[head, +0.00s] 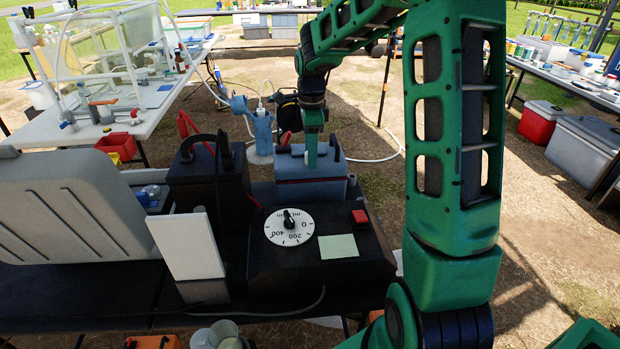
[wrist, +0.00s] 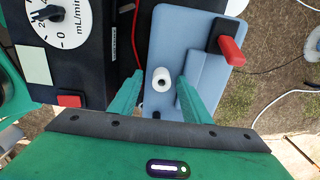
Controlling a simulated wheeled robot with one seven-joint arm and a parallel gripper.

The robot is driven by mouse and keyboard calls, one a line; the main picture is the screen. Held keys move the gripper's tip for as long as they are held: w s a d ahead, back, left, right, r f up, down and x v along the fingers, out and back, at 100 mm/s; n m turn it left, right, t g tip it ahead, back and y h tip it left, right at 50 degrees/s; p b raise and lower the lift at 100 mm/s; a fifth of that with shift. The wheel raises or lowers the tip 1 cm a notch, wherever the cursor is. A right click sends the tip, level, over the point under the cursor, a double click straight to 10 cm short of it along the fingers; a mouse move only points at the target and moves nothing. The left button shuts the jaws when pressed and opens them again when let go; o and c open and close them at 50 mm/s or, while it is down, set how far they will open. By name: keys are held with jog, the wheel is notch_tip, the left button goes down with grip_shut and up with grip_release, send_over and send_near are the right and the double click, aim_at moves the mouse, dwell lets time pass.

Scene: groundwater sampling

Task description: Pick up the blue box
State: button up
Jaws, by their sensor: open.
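The blue box (head: 318,190) stands on the dark table behind the black dial unit in the head view. In the wrist view the blue box (wrist: 185,30) lies below my gripper, its pale blue top seen from above. My gripper (wrist: 160,80) is open, its two green fingers pointing at the box top. A small white round piece (wrist: 162,78) shows between the fingers. A red lever on a black mount (wrist: 231,48) is on the box's right part. In the head view my gripper (head: 312,165) is over the box; whether it touches is unclear.
The black dial unit (head: 320,245) with a white dial and red button stands close in front of the box. A black case (head: 205,185) and a white panel (head: 185,245) stand left. A blue jug-like vessel (head: 262,133) is behind left. Open ground lies right.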

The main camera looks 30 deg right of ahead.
grip_shut()
dwell(1.4)
